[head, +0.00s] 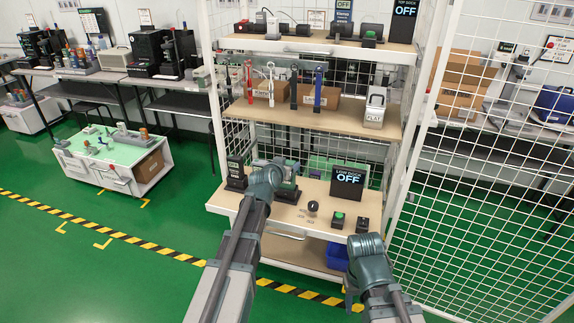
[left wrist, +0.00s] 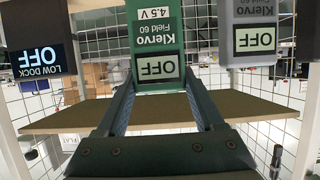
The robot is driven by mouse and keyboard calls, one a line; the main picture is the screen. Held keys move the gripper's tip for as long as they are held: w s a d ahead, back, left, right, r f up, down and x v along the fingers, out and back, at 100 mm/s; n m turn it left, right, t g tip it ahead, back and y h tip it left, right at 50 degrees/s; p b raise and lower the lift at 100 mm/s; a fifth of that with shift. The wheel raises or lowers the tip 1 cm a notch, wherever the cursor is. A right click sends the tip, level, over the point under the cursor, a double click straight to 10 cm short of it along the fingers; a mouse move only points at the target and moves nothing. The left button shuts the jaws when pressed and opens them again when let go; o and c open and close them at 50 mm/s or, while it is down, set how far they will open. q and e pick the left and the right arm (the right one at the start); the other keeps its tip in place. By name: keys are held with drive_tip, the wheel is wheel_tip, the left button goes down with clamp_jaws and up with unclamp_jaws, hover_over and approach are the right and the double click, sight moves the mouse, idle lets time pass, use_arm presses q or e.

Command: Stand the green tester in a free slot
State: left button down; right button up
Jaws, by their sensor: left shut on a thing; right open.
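The green tester (left wrist: 156,45) fills the top middle of the left wrist view, labelled Klervo Field 60, 4.5 V, with a screen reading OFF. My left gripper (left wrist: 160,100) is shut on it, one finger at each side. In the head view, my left gripper (head: 268,176) is over the low shelf and largely hides the tester. A grey tester (left wrist: 252,35) is beside the green one, also reading OFF. A black tester (head: 236,174) stands at the shelf's left. The slots are hidden. My right gripper (head: 366,248) is open and empty, in front of the shelf's right side.
The low dock display (head: 347,183) reads OFF and stands right of my left gripper. Wire mesh (head: 490,200) bounds the right.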

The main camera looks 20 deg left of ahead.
use_arm(q)
drive_tip(key=shift+f+b, duration=0.85)
drive_tip(key=shift+f, duration=0.15)
unclamp_jaws()
drive_tip(key=p+v, duration=0.5)
drive_tip(key=v, duration=0.9)
drive_tip(key=shift+w, duration=0.1)
drive_tip(key=s+d+f+m+g+h, duration=0.1)
drive_tip(key=s+d+f+m+g, duration=0.1)
drive_tip(key=s+d+f+g, duration=0.4)
drive_tip(key=s+d+f+m+g+h, duration=0.15)
drive_tip(key=s+d+f, duration=0.25)
drive_tip(key=d, duration=0.4)
drive_tip(key=s+d+f+g+y, duration=0.2)
drive_tip(key=s+g, duration=0.1)
drive_tip(key=s, duration=0.4)
drive_tip(key=s+d+f+g+y, duration=0.1)
drive_tip(key=s+g+y, duration=0.15)
drive_tip(key=s, duration=0.35)
wheel_tip(320, 180, up, 12)
drive_tip(key=p, duration=1.3)
drive_tip(key=shift+r+g, duration=0.25)
drive_tip(key=shift+g, duration=0.15)
